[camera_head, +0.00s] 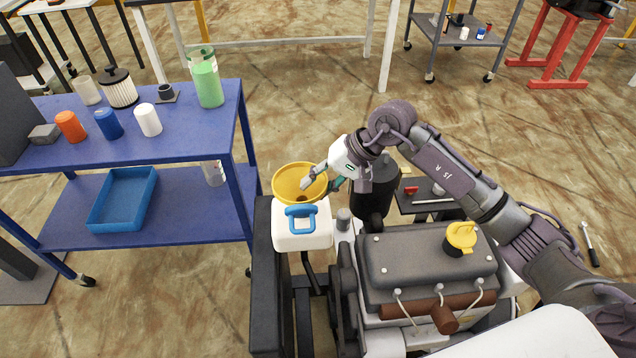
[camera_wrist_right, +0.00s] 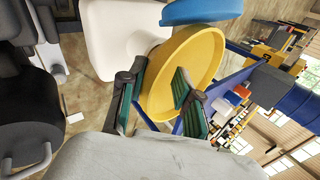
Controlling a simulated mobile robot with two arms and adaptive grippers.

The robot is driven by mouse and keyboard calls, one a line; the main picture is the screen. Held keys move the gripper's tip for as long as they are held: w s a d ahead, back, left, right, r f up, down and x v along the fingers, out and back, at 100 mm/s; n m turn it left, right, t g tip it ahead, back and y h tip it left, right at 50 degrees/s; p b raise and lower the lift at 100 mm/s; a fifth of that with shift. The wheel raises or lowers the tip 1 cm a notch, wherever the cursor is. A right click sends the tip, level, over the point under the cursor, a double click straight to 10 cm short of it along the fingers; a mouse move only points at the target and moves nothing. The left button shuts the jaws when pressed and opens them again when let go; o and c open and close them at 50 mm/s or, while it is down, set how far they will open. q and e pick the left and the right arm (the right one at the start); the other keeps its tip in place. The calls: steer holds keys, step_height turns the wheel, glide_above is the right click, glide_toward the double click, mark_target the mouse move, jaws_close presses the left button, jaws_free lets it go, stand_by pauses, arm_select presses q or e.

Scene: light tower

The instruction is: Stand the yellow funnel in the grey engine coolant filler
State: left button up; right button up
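The yellow funnel (camera_head: 290,190) is at the back edge of the white tank with the blue handle, its wide mouth facing up. In the right wrist view, the funnel (camera_wrist_right: 205,58) fills the middle. My right gripper (camera_head: 321,184) is at the funnel's right rim, one finger inside the bowl and one outside. The gripper's fingers (camera_wrist_right: 158,90) stand apart with the rim between them. The funnel's spout is hidden, so I cannot tell what it rests on. A short grey cylinder (camera_head: 343,218), possibly the coolant filler, stands right of the tank. My left gripper is out of view.
The white tank (camera_head: 290,238) with its blue handle (camera_head: 301,217) adjoins the engine (camera_head: 425,265), which has a yellow cap (camera_head: 461,236). A black canister (camera_head: 373,195) stands behind. The blue shelf cart (camera_head: 180,140) at left carries bottles and filters.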

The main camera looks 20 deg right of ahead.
steer(key=v, duration=1.2)
stand_by(0.6)
